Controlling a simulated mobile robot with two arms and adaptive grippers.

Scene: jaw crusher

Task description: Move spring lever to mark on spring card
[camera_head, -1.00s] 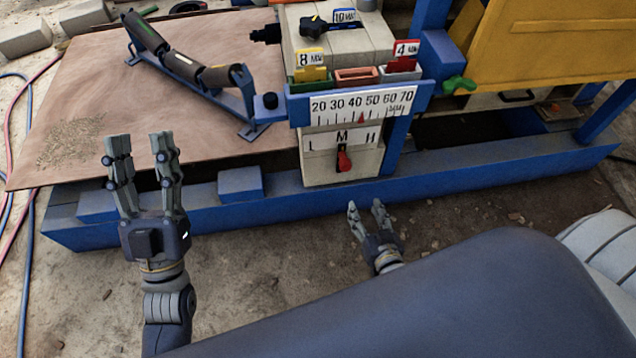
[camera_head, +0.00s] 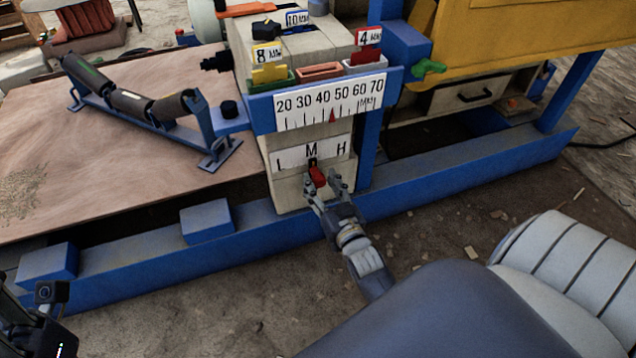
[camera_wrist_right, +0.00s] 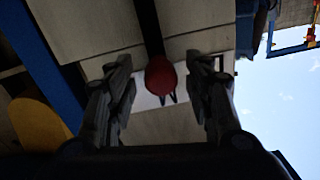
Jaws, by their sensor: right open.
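The white spring card (camera_head: 290,157) with the letters L, M and H is on the front of the beige block. The red spring lever (camera_head: 318,177) points down and out just below the M. My right gripper (camera_head: 323,181) is open, with its fingers on either side of the lever's end. In the right wrist view the lever's round red knob (camera_wrist_right: 160,75) sits between the two open fingers (camera_wrist_right: 162,90), with a gap on each side. Part of my left gripper (camera_head: 35,315) shows at the lower left edge; its fingers are mostly cut off.
Above the card is a white scale (camera_head: 331,101) marked 20 to 70 with a red pointer (camera_head: 332,115). A blue base beam (camera_head: 420,197) runs below the block. A roller frame (camera_head: 140,105) stands on the board at left. A green handle (camera_head: 429,66) sticks out at right.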

